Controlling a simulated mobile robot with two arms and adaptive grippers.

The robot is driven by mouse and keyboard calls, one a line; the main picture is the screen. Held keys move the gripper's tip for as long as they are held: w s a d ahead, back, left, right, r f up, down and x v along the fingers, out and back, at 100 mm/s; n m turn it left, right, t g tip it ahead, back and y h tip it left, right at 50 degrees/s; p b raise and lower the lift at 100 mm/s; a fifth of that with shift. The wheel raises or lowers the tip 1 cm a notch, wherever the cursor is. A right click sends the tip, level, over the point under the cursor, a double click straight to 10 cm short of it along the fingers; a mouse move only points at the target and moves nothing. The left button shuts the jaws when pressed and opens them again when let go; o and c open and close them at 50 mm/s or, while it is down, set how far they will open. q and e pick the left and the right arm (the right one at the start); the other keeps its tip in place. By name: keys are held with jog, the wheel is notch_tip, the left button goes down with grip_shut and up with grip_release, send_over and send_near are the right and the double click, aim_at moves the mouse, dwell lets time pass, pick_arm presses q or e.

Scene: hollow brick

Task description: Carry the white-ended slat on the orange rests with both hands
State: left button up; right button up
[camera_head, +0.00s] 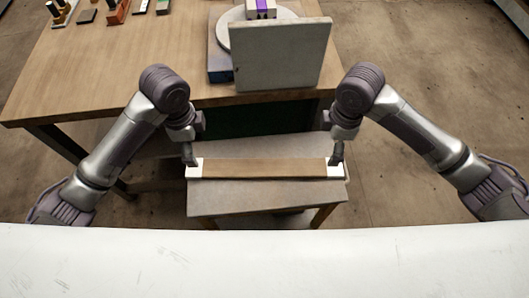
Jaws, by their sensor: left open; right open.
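The slat (265,168) is brown with a white block at each end. It lies level across a small grey-topped stand in front of the wooden table. My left gripper (190,157) is open at the slat's left white end (195,172). My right gripper (337,157) is open at its right white end (335,172). Both point downward, and I cannot tell whether the fingers touch the slat. Orange rests are not clearly visible under the slat.
The wooden table (120,65) stands behind. A grey upright panel (281,55) stands at its front edge, before a round disc (240,35) and a purple-striped block (262,8). Several small tools lie at the back left. A white surface (265,262) fills the foreground. Floor is clear at right.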

aim_at(203, 167)
pick_arm(q)
jog(key=shift+m, duration=0.3)
jog(key=f, duration=1.2)
jog(key=shift+w+a+f, duration=0.1)
jog(key=shift+a+f, duration=0.15)
jog(key=shift+f, duration=0.05)
pick_arm(e)
jog(key=f, duration=0.8)
jog(key=d+f, duration=0.1)
jog(key=f, duration=0.3)
jog(key=shift+f, duration=0.35)
pick_arm(q)
jog(key=shift+c, duration=0.2)
pick_arm(e)
jog(key=shift+c, duration=0.2)
pick_arm(q)
jog(key=c, duration=1.5)
pick_arm(e)
jog(key=c, duration=1.5)
